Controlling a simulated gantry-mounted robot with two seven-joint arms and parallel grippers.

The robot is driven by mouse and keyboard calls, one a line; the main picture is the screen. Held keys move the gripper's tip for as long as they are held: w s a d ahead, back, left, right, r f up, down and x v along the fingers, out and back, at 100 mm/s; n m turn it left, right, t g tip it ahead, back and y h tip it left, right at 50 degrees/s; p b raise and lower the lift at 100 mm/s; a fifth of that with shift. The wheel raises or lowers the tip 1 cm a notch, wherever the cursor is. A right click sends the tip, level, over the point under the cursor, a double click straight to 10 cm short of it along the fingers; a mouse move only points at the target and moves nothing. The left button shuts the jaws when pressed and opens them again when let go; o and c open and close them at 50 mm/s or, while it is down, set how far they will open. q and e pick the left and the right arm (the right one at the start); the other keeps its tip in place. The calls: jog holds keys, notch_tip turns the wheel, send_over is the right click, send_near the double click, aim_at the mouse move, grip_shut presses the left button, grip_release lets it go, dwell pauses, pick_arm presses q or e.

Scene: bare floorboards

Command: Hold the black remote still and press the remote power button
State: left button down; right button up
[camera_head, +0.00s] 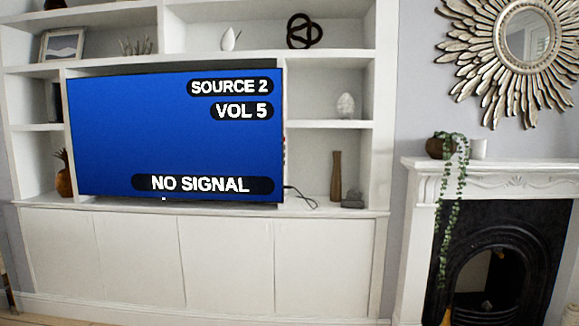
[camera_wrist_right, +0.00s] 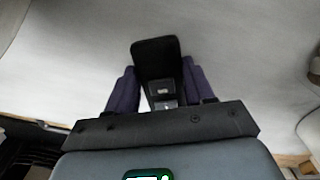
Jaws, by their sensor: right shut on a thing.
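The black remote (camera_wrist_right: 156,52) shows in the right wrist view, upright in the picture, with its upper end standing out beyond the fingers. My right gripper (camera_wrist_right: 160,84) is shut on it, with one dark purple finger on each side. Small light marks show lower on the remote, but I cannot tell which is the power button. The lower part of the remote is hidden behind my gripper's body. In the head view the television (camera_head: 175,133) is on, with a blue screen reading SOURCE 2, VOL 5 and NO SIGNAL. Neither gripper shows in the head view.
The television stands in a white shelf unit (camera_head: 330,212) with cupboards below. A fireplace (camera_head: 490,165) with a trailing plant (camera_head: 450,185) is at the right. A sunburst mirror (camera_head: 527,38) hangs above it. A pale, blurred surface (camera_wrist_right: 230,50) lies behind the remote.

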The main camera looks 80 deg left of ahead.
dwell(0.3)
jog(key=o, duration=1.2)
jog(key=shift+r, duration=0.1)
